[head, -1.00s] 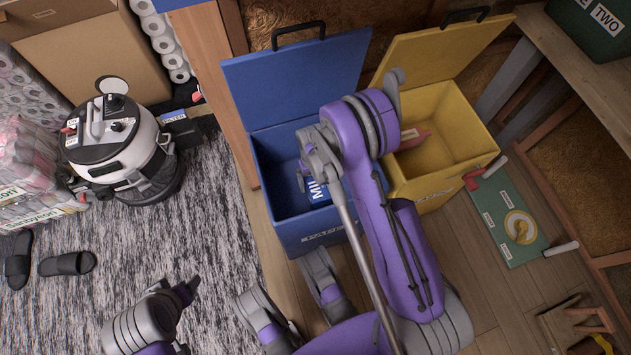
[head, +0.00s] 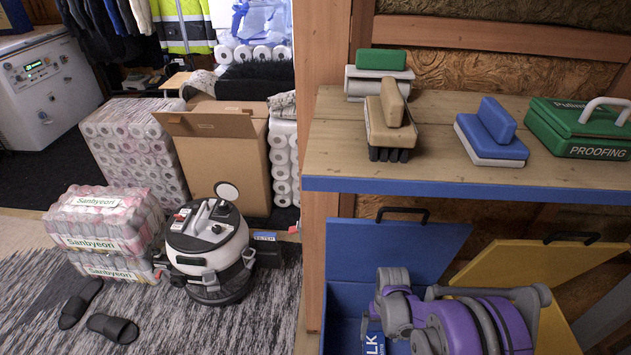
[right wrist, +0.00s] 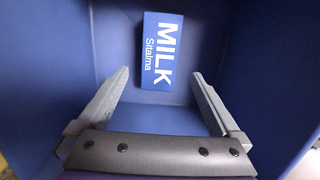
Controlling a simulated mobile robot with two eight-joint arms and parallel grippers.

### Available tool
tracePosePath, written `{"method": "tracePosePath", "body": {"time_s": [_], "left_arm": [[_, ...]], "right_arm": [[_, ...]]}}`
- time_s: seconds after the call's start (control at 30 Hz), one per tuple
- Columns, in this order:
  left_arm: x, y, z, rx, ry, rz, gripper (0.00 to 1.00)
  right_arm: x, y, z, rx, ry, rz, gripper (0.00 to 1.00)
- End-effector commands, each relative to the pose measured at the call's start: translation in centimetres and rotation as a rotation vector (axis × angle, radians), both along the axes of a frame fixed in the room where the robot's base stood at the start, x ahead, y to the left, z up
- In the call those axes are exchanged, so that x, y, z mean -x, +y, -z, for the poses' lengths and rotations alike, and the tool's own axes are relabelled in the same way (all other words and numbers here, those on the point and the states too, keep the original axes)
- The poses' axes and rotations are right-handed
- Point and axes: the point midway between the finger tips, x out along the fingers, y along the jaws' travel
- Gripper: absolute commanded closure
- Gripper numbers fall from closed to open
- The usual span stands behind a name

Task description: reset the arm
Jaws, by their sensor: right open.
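My right gripper (right wrist: 159,80) is open and empty in the right wrist view, its two fingers spread apart and pointing down into a blue bin (right wrist: 230,40). A blue milk carton (right wrist: 159,50) with white lettering lies on the bin floor beyond the fingertips, apart from them. In the head view my right arm (head: 460,322) reaches over the blue bin (head: 345,275) at the bottom right. The carton (head: 375,344) is partly visible there, and the fingers are hard to make out. My left gripper is not in view.
A wooden shelf (head: 345,150) with a blue edge carries brushes and a green box (head: 585,128) above the bins. A yellow bin (head: 545,268) with a raised lid stands right of the blue one. A vacuum (head: 208,250) and wrapped packs (head: 105,225) stand left.

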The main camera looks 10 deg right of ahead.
Motion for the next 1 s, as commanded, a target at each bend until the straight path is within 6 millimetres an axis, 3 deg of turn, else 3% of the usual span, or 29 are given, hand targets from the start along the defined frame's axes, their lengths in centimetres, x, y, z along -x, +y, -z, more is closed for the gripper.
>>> {"method": "tracePosePath", "body": {"time_s": [0.17, 0.37, 0.6, 0.8, 1.0], "left_arm": [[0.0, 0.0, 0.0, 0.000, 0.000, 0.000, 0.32], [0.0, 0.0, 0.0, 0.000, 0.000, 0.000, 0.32], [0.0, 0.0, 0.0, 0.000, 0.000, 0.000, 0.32], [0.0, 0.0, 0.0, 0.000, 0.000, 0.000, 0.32], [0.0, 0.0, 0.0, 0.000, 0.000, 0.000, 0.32]], "right_arm": [[0.4, 0.5, -2.0, 0.004, -0.024, -0.012, 0.00], [2.5, 2.3, -8.3, 0.018, -0.119, -0.055, 0.00], [6.9, 4.4, -14.8, 0.036, -0.253, -0.115, 0.00], [11.5, 5.8, -18.0, 0.048, -0.364, -0.163, 0.00], [15.0, 6.6, -19.2, 0.056, -0.448, -0.199, 0.00]]}}
